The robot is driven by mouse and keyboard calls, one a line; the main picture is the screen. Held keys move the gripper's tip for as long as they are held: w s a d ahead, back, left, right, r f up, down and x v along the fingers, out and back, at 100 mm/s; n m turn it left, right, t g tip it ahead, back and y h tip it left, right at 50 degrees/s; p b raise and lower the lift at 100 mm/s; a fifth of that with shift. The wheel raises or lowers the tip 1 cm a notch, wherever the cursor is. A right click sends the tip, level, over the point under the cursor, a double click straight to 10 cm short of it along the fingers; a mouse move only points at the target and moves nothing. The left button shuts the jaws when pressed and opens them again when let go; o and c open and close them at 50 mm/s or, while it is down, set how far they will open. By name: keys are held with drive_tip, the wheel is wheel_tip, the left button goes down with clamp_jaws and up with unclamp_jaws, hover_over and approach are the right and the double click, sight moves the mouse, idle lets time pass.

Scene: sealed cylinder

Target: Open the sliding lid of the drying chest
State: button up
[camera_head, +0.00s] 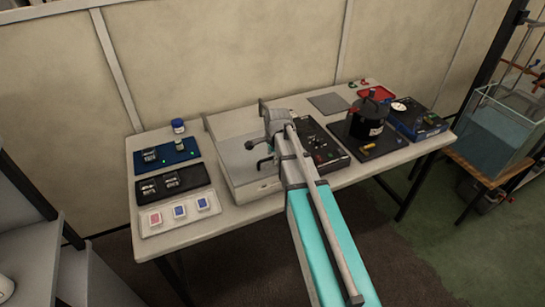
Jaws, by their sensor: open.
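A pale grey box-like chest (238,177), which I take to be the drying chest, stands near the middle of the table. Its top looks like a flat pale panel. I cannot tell where the lid's edges or handle are, or whether it is open. My gripper (257,155) is over the chest, with its dark fingers apart and nothing visible between them. I cannot tell whether the fingers touch the chest. My arm hides the chest's right part.
Left of the chest are a blue tray (165,152), a black tray (173,181) and a pale tray (152,226). A dark control panel (325,150) sits close on the right, then a black pot (367,122) on a dark board. The wall is behind the table (217,224).

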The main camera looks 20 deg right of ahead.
clamp_jaws()
idle(0.3)
hover_over(252, 133)
drive_tip(key=shift+w, duration=0.35)
unclamp_jaws()
idle(0.3)
drive_tip(key=shift+s, duration=0.2)
